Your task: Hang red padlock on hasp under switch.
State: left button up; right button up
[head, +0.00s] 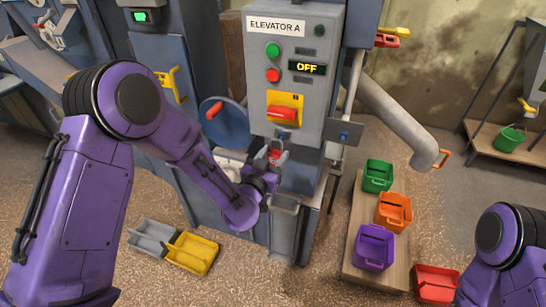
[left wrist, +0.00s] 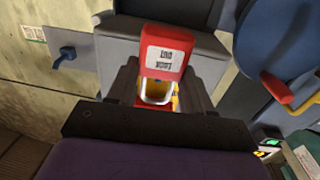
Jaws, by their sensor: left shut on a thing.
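The red padlock (head: 275,154) is in my left gripper (head: 270,162), just below the grey control box (head: 312,100) in the head view. In the left wrist view, the padlock (left wrist: 168,47) carries a white label with upside-down text, and its pale shackle (left wrist: 144,92) lies between the dark fingers of my left gripper (left wrist: 158,78). The red switch handle (head: 282,115) sits on a yellow plate (head: 291,99) above the gripper. The hasp under the switch is not clear, and I cannot tell whether the shackle touches it. My right gripper is out of view.
A blue disc with a red handle (head: 228,120) is left of the box. A grey pipe (head: 395,112) slopes down at right. Green (head: 377,176), orange (head: 393,212) and purple (head: 373,249) bins stand on a board. A yellow bin (head: 192,253) is on the floor at left.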

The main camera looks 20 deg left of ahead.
pick_arm(q)
jog(key=shift+w, duration=0.1)
jog(key=shift+w, duration=1.7)
jog(key=shift+f+b, duration=0.15)
jog(key=shift+b, duration=0.15)
jog(key=shift+f+b, duration=0.6)
jog(key=shift+f, duration=0.05)
jog(key=o, duration=1.3)
